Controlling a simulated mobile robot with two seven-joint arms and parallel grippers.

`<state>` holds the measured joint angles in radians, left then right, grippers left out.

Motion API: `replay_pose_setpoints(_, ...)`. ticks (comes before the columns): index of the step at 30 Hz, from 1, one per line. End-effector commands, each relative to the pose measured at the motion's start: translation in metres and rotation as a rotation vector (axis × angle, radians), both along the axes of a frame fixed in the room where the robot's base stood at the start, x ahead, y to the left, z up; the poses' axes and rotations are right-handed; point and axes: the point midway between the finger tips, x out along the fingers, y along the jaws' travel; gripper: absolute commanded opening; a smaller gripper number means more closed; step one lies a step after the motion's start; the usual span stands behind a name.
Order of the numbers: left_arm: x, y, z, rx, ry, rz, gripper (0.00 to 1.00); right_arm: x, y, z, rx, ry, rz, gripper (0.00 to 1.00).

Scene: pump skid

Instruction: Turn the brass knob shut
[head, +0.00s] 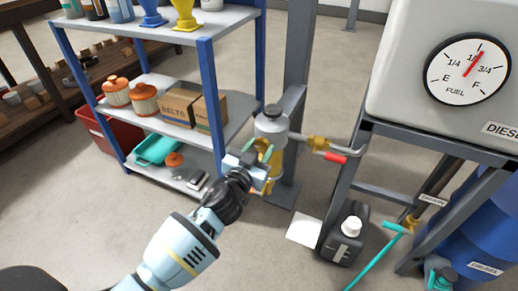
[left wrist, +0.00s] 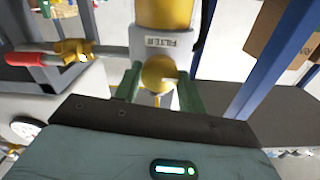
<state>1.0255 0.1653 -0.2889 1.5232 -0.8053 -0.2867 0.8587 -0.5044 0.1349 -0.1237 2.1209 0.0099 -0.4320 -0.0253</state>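The brass knob (left wrist: 158,74) shows in the left wrist view as a round, yellow piece below a white label reading FILTER and a yellow filter body (left wrist: 163,14). My right gripper is not in view.
A pipe with a brass fitting (head: 318,143) and a red handle (head: 336,158) runs right from the filter. A grey post (head: 291,110) stands behind it. A blue-posted shelf (head: 221,100) is to the left. A black jug (head: 346,235) stands on the floor to the right.

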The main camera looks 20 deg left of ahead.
Motion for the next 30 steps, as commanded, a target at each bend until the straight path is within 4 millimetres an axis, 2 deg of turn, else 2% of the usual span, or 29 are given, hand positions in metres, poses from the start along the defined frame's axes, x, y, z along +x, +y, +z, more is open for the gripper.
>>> replay_pose_setpoints(8, 0.0, 0.0, 0.0, 0.015, -0.001, 0.0, 0.18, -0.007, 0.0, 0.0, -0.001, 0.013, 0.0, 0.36)
replay_pose_setpoints(14, 0.0, 0.0, 0.0, 0.089, -0.003, 0.0, 0.18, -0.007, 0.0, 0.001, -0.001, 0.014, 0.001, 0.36)
replay_pose_setpoints(30, 0.0, -0.001, 0.001, 0.554, -0.019, 0.0, 0.18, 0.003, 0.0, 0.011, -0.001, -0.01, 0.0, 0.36)
